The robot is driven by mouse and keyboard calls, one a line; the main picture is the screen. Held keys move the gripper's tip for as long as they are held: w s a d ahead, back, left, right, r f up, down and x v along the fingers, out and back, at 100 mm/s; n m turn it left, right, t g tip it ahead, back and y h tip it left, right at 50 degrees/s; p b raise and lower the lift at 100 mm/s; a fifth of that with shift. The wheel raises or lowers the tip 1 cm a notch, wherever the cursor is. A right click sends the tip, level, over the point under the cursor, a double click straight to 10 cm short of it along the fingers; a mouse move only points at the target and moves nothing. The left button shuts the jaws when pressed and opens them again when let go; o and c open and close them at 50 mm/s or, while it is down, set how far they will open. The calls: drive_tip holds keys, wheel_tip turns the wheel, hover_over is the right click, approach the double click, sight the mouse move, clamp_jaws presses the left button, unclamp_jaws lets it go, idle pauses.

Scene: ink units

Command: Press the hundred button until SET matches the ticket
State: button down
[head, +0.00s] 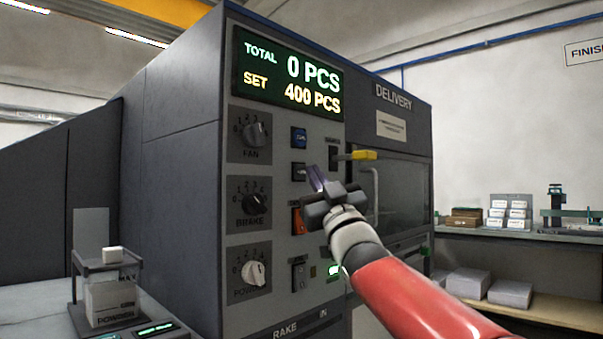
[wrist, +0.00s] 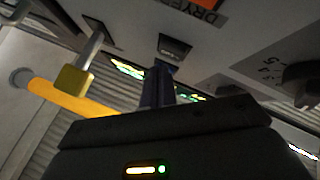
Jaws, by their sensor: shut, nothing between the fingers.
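The machine's display (head: 290,78) reads TOTAL 0 PCS and SET 400 PCS. Below it are a blue button (head: 299,138) and a darker blue button (head: 299,172), with marks too small to read. My gripper (head: 315,178) is shut and empty, its fingertips just right of the darker button in the head view. In the wrist view the shut fingers (wrist: 160,78) point at a small dark button (wrist: 174,48); I cannot tell whether they touch it. A small paper (head: 391,125) under DELIVERY is unreadable; I cannot tell whether it is the ticket.
A yellow-handled lever (head: 363,155) juts out right of my gripper and is close in the wrist view (wrist: 72,82). An orange switch (head: 299,221) lies below my fingertips. Knobs for FAN (head: 255,135), BRAKE (head: 254,204) and POWDER (head: 254,273) are at left.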

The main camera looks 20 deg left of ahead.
drive_tip(key=shift+a, duration=0.1)
drive_tip(key=shift+w+a, duration=0.15)
drive_tip(key=shift+a, duration=0.15)
drive_tip(key=shift+w+a+p, duration=0.2)
drive_tip(key=shift+a+p, duration=0.1)
drive_tip(key=shift+a, duration=0.15)
idle(0.7)
idle(0.4)
drive_tip(key=shift+s+d+b, duration=0.35)
drive_tip(key=shift+d+b, duration=0.3)
drive_tip(key=shift+d, duration=0.15)
